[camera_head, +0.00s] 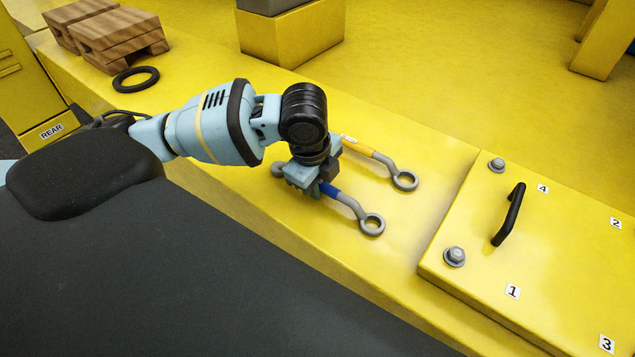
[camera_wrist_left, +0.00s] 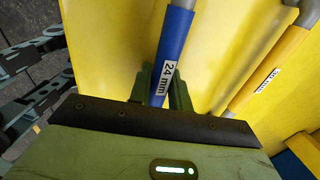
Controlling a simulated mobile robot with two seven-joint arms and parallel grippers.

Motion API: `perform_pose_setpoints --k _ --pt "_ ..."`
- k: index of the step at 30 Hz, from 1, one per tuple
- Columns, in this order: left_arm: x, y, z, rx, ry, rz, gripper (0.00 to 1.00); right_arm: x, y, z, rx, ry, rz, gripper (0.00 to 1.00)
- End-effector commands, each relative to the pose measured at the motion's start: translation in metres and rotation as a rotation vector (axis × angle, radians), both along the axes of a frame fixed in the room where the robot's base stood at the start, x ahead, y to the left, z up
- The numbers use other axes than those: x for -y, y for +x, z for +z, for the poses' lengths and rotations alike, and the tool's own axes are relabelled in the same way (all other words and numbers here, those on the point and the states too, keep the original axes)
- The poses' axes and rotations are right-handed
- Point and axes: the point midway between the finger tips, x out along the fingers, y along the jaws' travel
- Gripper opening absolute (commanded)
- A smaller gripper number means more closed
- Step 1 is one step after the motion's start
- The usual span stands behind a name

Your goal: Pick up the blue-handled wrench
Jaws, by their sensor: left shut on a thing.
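The blue-handled wrench (camera_head: 347,202) lies along the yellow surface, its grey ring end pointing toward the lower right in the head view. Its blue handle (camera_wrist_left: 176,45) shows in the left wrist view with a "24 mm" label. My left gripper (camera_head: 316,186) is over the handle, and its green fingers (camera_wrist_left: 166,88) are on either side of the handle, shut on it. The arm and gripper hide part of the handle. I cannot tell whether the wrench is lifted off the surface. My right gripper is not in view.
A yellow-handled wrench (camera_head: 370,152) lies beside the blue one, close to my left gripper. To the right is a yellow plate (camera_head: 560,262) with bolts, number labels and a black handle (camera_head: 509,214). A black ring (camera_head: 136,79) and wooden blocks (camera_head: 106,36) sit at upper left.

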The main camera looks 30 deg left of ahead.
Motion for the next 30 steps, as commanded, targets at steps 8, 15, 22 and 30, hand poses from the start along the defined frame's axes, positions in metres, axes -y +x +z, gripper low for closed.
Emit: perform_pose_setpoints --k 8,15,22,30 --pt "0.001 0.001 0.021 0.005 -0.002 0.0 0.0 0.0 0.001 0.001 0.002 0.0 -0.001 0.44" --pt "0.018 -0.021 0.04 0.003 -0.004 -0.007 0.0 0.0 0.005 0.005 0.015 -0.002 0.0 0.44" --pt "0.055 -0.069 0.046 0.006 -0.006 -0.009 0.0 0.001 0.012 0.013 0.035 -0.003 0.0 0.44" --pt "0.086 -0.111 0.049 0.001 -0.005 -0.006 0.0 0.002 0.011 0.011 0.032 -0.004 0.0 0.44"
